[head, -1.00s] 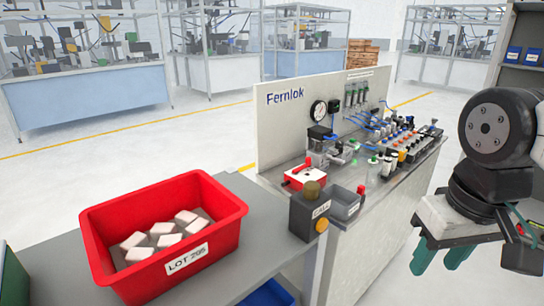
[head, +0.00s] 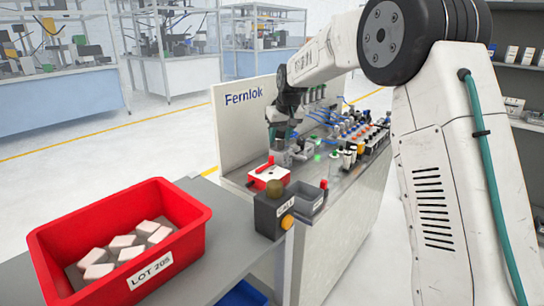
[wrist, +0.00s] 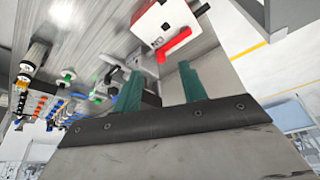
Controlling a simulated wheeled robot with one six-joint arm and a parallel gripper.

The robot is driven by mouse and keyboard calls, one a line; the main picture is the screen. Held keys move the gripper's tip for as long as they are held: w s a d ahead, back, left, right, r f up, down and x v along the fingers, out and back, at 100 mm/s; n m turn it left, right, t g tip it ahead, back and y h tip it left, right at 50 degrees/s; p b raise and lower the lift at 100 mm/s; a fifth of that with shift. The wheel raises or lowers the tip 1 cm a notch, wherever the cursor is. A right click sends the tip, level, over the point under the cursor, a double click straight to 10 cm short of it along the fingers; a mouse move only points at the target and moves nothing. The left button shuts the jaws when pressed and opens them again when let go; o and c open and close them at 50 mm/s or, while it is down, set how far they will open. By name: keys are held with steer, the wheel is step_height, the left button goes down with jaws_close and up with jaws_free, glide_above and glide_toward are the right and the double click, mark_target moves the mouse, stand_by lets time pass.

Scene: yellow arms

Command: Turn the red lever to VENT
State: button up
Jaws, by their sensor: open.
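A red lever (head: 265,165) stands on a small red box with a white top (head: 268,178) at the near end of the workbench. In the wrist view a bent red lever (wrist: 177,42) lies beside a white box (wrist: 152,22), just beyond my fingertips. I cannot read a VENT mark in either view. My gripper (wrist: 160,68) is open, with its two teal fingers apart and nothing between them. In the head view my gripper (head: 284,138) hangs over the bench, behind the red box. I cannot tell whether a finger touches the lever; a gap shows in the wrist view.
A grey box with an orange button (head: 271,213) and a grey bin (head: 305,203) stand in front of the red box. A red crate (head: 185,245) of pale blocks is at left. Fittings and tubes (head: 360,138) crowd the bench to the right. The white Fernlok panel (head: 236,125) stands behind.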

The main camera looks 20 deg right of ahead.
glide_toward(272, 157)
steer(key=x, duration=0.9)
steer(key=shift+w+a, duration=0.1)
steer(key=shift+r, duration=0.1)
jaws_close()
